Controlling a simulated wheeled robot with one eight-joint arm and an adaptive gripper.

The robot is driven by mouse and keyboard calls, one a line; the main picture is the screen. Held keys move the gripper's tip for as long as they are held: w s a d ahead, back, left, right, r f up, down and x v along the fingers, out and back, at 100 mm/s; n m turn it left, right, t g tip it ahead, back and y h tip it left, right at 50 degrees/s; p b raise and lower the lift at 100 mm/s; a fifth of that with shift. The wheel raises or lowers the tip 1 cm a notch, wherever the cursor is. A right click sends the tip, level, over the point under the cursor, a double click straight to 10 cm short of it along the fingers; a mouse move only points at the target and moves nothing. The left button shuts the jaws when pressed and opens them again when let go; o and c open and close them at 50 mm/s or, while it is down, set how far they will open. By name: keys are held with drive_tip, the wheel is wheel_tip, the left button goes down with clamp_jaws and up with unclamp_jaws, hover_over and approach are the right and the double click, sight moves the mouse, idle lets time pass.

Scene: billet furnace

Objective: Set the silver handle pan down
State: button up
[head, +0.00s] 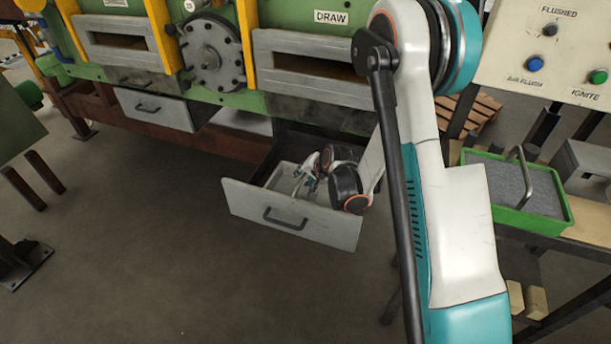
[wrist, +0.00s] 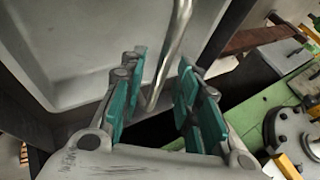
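My gripper (head: 303,184) reaches down into an open grey drawer (head: 288,222) in the head view. In the wrist view its teal-padded fingers (wrist: 155,100) stand apart. A bent silver handle (wrist: 172,45) runs down between them, with gaps showing on both sides. A light grey pan-like basin (wrist: 75,50) with rounded corners fills the upper left of the wrist view. A pale part of it seems to show inside the drawer in the head view (head: 287,177). My arm hides part of the drawer, and I cannot tell whether the basin rests on the drawer floor.
A green tray (head: 548,222) with a grey inside and its own silver handle (head: 524,170) stands on a bench at right. A control panel (head: 550,50) is above it. Another drawer (head: 155,108) is at left under the green furnace (head: 285,105). The floor in front is clear.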

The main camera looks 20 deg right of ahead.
drive_tip(key=shift+r, duration=0.15)
drive_tip(key=s+r+n+h+p, duration=0.1)
drive_tip(key=s+r+n+p, duration=0.1)
drive_tip(key=s+r, duration=0.8)
drive_tip(key=s+r+n+p, duration=0.2)
drive_tip(key=s+r, duration=0.5)
drive_tip(key=r, duration=0.8)
drive_tip(key=s+r+n, duration=0.2)
drive_tip(key=s+r, duration=0.1)
drive_tip(key=s, duration=0.5)
drive_tip(key=s+r+n+h, duration=0.1)
drive_tip(key=s+r+n, duration=0.1)
drive_tip(key=s, duration=0.6)
drive_tip(key=shift+s+r+n, duration=0.3)
drive_tip(key=shift+s+r, duration=0.1)
drive_tip(key=shift+r, duration=0.3)
